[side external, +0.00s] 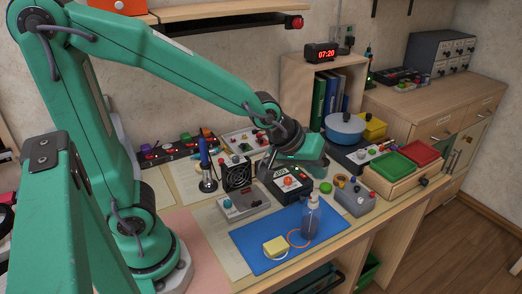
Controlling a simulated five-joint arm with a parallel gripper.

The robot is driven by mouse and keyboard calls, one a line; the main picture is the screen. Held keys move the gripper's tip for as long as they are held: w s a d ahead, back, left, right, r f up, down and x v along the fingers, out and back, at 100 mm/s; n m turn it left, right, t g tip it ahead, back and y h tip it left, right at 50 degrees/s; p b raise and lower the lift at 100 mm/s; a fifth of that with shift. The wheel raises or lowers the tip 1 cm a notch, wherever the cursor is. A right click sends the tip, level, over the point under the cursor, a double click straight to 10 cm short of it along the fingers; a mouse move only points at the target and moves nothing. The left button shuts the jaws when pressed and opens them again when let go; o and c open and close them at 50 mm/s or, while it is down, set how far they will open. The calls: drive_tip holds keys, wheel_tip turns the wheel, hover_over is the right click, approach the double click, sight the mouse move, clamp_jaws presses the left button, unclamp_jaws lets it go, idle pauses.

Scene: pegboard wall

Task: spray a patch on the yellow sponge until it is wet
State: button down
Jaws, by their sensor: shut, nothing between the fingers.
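The yellow sponge (276,246) lies on the blue mat (255,262) near the front of the bench. No wet patch can be made out on it at this size. A clear spray bottle (311,217) with bluish liquid and a pale top stands upright on the mat's right part, behind and right of the sponge. An orange ring (294,240) lies between them. My gripper (300,168) is shut and empty, above and behind the bottle, over the black device with a red button (292,184). Its fingertips are hard to make out.
A grey box with a button (243,204) is left of the bottle, and another grey box (355,198) is right. A wooden tray with green and red bins (405,170) and a blue pot (344,128) stand further right. The mat's left part is clear.

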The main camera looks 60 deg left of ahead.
sight(312, 196)
drive_tip(key=shift+f, duration=1.5)
drive_tip(key=shift+f, duration=0.2)
idle(1.0)
drive_tip(key=shift+d+f, duration=0.1)
drive_tip(key=shift+f, duration=0.15)
drive_tip(key=shift+f, duration=0.5)
idle(1.1)
drive_tip(key=shift+r, duration=0.95)
drive_tip(key=shift+r, duration=0.15)
drive_tip(key=shift+r, duration=2.35)
